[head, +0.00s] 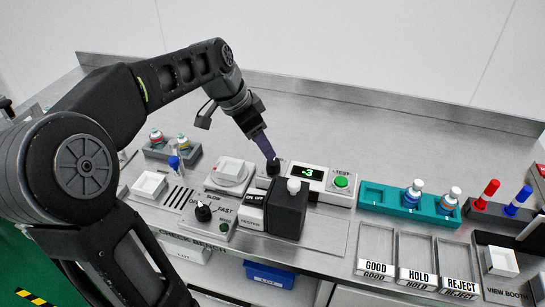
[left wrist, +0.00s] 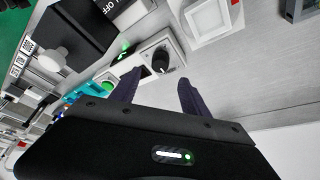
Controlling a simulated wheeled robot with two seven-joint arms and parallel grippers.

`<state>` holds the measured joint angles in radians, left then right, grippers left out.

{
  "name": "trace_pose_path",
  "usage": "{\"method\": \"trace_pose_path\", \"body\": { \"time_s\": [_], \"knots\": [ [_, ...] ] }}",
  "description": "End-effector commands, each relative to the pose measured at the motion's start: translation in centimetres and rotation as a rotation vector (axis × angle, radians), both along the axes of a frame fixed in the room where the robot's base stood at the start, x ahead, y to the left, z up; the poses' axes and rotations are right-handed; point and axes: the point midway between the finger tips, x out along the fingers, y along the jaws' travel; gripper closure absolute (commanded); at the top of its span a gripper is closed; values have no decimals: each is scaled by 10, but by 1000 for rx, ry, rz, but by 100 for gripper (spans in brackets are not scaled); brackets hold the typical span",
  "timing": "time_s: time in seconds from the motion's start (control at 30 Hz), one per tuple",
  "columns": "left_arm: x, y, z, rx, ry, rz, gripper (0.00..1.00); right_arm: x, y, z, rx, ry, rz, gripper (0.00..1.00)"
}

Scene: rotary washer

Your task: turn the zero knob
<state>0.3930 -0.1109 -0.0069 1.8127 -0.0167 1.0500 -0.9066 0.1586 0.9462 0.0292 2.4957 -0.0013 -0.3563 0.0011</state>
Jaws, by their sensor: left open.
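The black zero knob (head: 273,166) stands on the left end of a white tester, beside a green display (head: 307,173) that reads -3. The knob also shows in the left wrist view (left wrist: 160,60), with a white pointer line. My left gripper (head: 267,151) points down just above the knob in the head view. In the left wrist view its two dark fingers (left wrist: 158,88) are apart with nothing between them, and the knob lies just beyond their tips. I cannot tell whether a finger touches it. My right gripper is not in view.
A green TEST button (head: 341,182) is right of the display. A black box with a white knob (head: 293,186) stands in front of the tester. A white washer unit (head: 231,173) is to the left. A teal vial rack (head: 398,203) is to the right. The bench behind is clear.

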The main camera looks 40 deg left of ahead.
Motion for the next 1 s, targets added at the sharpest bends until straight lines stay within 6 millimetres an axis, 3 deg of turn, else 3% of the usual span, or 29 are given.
{"method": "trace_pose_path", "body": {
  "time_s": [0.53, 0.87, 1.0],
  "knots": [
    [24, -12, -65, -1, 3, -1, 46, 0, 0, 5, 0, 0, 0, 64],
    [26, -13, -70, 0, 0, 0, 46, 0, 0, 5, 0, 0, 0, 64],
    [26, -13, -69, 0, 0, 0, 56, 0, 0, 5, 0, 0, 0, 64]
  ]
}}
